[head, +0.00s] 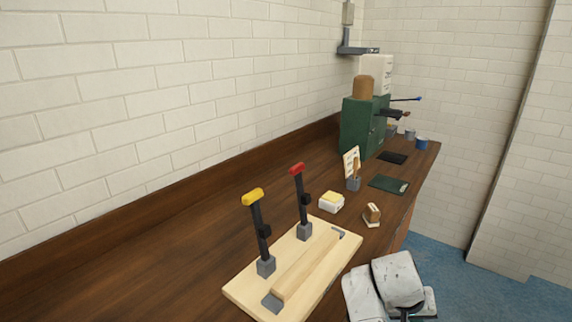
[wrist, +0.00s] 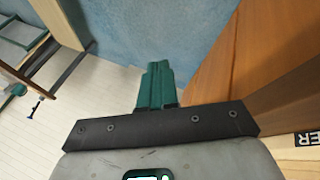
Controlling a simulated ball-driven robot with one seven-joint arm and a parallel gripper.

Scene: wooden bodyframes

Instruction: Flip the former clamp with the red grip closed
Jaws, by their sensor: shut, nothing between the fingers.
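The former clamp with the red grip (head: 297,170) stands on a pale wooden board (head: 240,291) on the bench in the head view. Its black lever points up from a grey block, leaning slightly. A second clamp with a yellow grip (head: 253,195) stands to its left on the same board, its lever also up. A wooden bar lies along the board in front of both clamps. My gripper shows in the wrist view (wrist: 155,75), its green fingers together and empty over the blue floor. In the head view only my white arm shows, right of the board, apart from both clamps.
The dark wooden bench (head: 170,250) runs along a brick wall. Bare bench lies left of the board.

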